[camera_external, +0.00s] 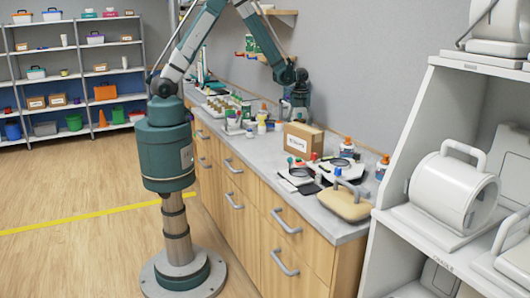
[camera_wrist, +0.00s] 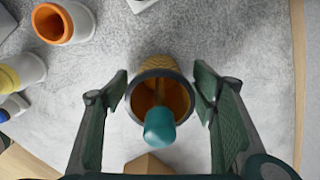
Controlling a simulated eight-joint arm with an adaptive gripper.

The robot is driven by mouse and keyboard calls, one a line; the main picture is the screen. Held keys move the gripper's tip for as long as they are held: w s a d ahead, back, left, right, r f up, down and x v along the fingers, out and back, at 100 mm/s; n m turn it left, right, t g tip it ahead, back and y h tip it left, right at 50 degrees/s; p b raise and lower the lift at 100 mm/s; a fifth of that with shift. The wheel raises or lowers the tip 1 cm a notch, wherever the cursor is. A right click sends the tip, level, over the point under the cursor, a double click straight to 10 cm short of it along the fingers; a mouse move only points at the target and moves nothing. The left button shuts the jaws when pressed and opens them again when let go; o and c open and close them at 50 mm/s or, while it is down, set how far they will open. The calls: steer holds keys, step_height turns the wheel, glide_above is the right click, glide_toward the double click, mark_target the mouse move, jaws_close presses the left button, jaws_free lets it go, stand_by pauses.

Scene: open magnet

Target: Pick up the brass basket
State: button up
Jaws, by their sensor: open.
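The brass basket (camera_wrist: 165,63) shows in the wrist view as a small round yellow-brown woven cup with a dark rim, standing on the grey counter. A teal rounded object (camera_wrist: 160,127) overlaps its opening; I cannot tell whether it is attached to the basket or a separate thing. My gripper (camera_wrist: 163,92) is open, with one finger on each side of the basket and visible gaps between. In the external view my gripper (camera_external: 299,96) is low over the far part of the counter; the basket cannot be made out there.
An orange-rimmed white container (camera_wrist: 63,22) and a yellow-topped bottle (camera_wrist: 20,72) stand left of the basket. A brown block (camera_wrist: 148,164) lies near the gripper's base. In the external view a cardboard box (camera_external: 303,142) and several bottles crowd the counter (camera_external: 345,229).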

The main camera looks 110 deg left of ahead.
steer(key=shift+f, duration=0.2)
stand_by(0.5)
steer(key=c, duration=1)
